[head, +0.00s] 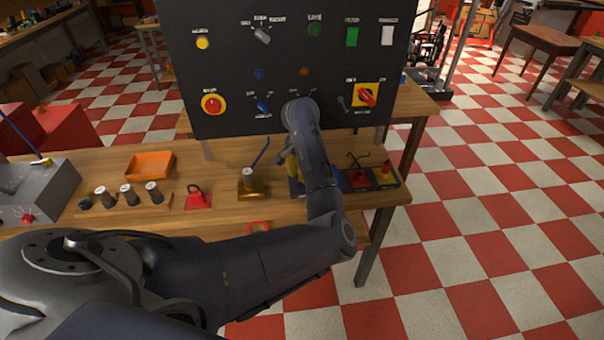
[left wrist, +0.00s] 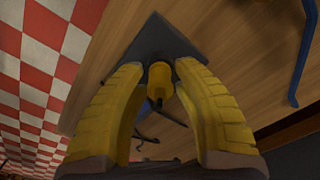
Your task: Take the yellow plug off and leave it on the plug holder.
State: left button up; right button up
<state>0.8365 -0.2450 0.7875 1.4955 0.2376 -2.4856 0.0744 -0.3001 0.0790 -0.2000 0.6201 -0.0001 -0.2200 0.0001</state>
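In the left wrist view a yellow plug (left wrist: 160,82) stands between the tips of my left gripper (left wrist: 161,70). A dark plate (left wrist: 158,42) lies behind it. The yellow fingers flank the plug closely, but I cannot tell whether both press on it. In the head view my left arm reaches over the bench, and its forearm and wrist hide most of the gripper and the plug; only a little yellow shows at the left gripper (head: 293,166). I cannot tell which item is the plug holder. My right gripper is not in view.
A dark control panel (head: 290,87) stands behind the bench (head: 230,152). An orange bin (head: 149,165) and several cylinders sit to the left.

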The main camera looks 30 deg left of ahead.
pick_arm(q)
jog(key=shift+o, duration=0.4)
jog(key=shift+r, duration=0.1)
notch_tip(320, 180, up, 12)
jog(key=shift+s, duration=0.2)
jog(key=shift+w, duration=0.1)
dwell(1.7)
